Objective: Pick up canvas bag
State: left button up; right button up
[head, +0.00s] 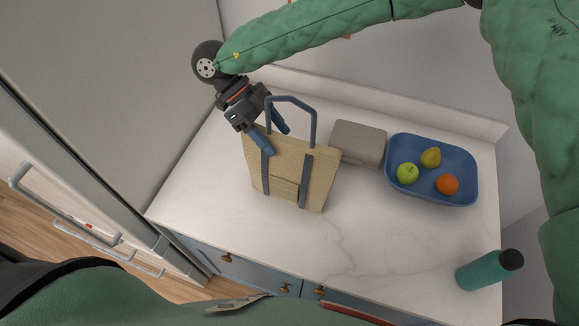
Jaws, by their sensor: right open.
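The canvas bag (316,181) is tan with dark blue straps and stands upright on the white counter. Its blue handle loop (296,101) rises above the top edge. My right gripper (278,142) is open at the bag's top left, its blue fingers pointing down towards the rim near the left side of the handle. One finger overlaps the bag's upper left front in the picture; the other is behind it, seen through the handle loop. I cannot tell whether either finger touches the bag. My left gripper is not in view.
A grey box (358,143) stands just right of the bag. Beyond it is a blue tray (469,163) with a green apple, a pear and an orange. A teal bottle (482,272) stands at the lower right. The counter (380,250) is clear in front.

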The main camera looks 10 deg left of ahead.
grip_shut()
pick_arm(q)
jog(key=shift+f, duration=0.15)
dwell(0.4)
